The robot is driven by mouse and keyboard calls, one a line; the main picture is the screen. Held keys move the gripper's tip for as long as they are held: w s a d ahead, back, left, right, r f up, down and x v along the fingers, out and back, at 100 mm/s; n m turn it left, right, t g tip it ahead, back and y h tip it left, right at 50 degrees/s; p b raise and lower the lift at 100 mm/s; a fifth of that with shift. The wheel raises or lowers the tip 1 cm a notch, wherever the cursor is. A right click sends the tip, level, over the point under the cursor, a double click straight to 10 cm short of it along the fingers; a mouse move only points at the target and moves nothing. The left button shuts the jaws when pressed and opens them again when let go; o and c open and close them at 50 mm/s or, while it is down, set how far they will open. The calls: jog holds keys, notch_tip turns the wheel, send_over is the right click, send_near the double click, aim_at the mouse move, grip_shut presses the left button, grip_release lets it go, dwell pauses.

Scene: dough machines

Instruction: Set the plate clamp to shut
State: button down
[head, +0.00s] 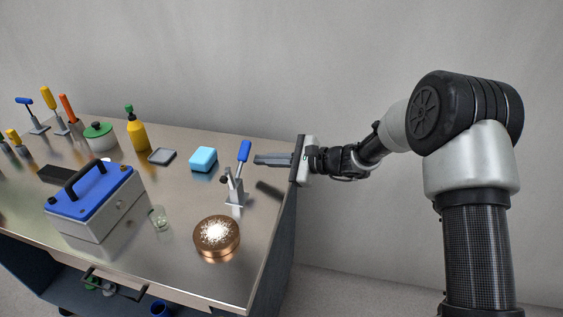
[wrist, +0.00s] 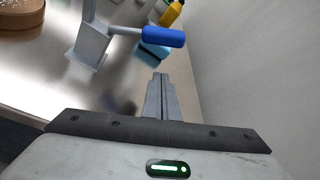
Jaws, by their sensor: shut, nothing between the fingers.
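A toggle clamp with a grey metal base (head: 236,199) and a blue handle (head: 244,151) stands near the right end of the steel table. Its handle points up and leans slightly right in the head view. In the wrist view its bracket (wrist: 90,45) is at upper left and its blue grip (wrist: 163,37) lies just beyond my fingertips. My gripper (head: 257,159) is shut and empty, to the right of the handle, fingers pointing left toward it. My closed fingers also show in the wrist view (wrist: 160,78). They appear apart from the handle.
A copper tin of white powder (head: 217,236) stands in front of the clamp. A light blue block (head: 203,159) and grey tray (head: 162,156) lie behind left. A blue-lidded box (head: 95,200) and glass (head: 159,218) are left. More coloured handles (head: 48,97) stand far left.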

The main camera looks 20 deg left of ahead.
aim_at(242, 160)
jog(key=shift+s+a+r, duration=0.2)
jog(key=shift+s+r, duration=0.3)
jog(key=shift+r, duration=0.3)
jog(key=shift+s+a+r, duration=0.15)
jog(key=shift+s+r, duration=0.3)
jog(key=shift+r, duration=0.35)
jog(key=shift+w, duration=0.1)
